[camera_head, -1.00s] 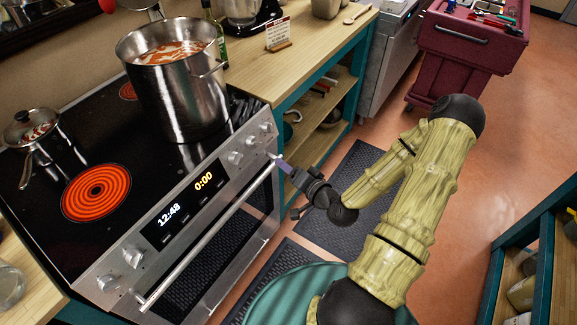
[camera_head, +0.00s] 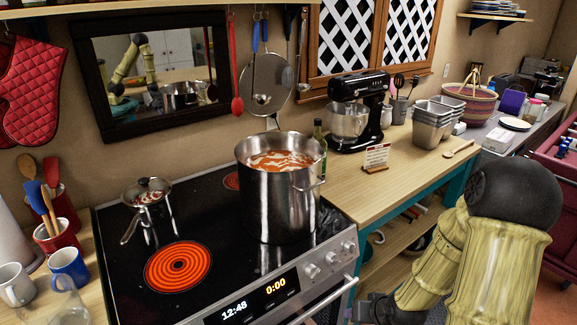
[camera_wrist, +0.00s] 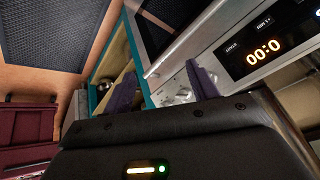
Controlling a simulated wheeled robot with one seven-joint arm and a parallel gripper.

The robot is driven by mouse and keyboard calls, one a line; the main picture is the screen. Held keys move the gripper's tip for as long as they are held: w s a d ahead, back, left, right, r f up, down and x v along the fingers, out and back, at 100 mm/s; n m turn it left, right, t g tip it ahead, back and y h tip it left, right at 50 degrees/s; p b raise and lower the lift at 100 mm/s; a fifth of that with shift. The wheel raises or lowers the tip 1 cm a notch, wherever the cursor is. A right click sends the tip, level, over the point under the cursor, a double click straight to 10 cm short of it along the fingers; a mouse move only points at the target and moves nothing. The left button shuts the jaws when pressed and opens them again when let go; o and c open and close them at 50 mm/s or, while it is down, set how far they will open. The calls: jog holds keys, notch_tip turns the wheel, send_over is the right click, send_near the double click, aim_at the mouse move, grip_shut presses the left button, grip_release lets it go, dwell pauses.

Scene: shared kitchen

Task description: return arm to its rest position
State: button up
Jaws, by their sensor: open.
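My arm (camera_head: 496,262) is at the lower right of the head view, in front of the stove and the counter. My gripper (camera_wrist: 162,88) shows in the wrist view with its two dark fingers apart and nothing between them. It is close to the stove's front panel, with the knobs and the 0:00 display (camera_wrist: 263,52) just beyond and to the right. In the head view only a dark bit of the wrist end shows at the bottom edge, beside the oven front; the fingers cannot be made out there.
A large steel pot (camera_head: 279,200) of red soup stands on the stove. A small lidded pan (camera_head: 147,192) is behind a glowing red burner (camera_head: 178,267). The wooden counter (camera_head: 400,175) carries a black mixer (camera_head: 358,105) and metal bins. A maroon cart (camera_head: 556,160) stands at right.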

jog(key=s+a+r+g+h+p, duration=0.1)
jog(key=s+r, duration=0.3)
jog(key=r, duration=0.3)
jog(key=s+a+r+g+h, duration=0.1)
jog(key=s+a+r+g, duration=0.1)
jog(key=s+r, duration=0.2)
notch_tip(320, 180, up, 4)
jog(key=shift+s+a+f+n+p, duration=0.2)
jog(key=shift+s+a+n+p, duration=0.1)
jog(key=shift+s+n+p, duration=0.1)
jog(key=shift+w, duration=0.1)
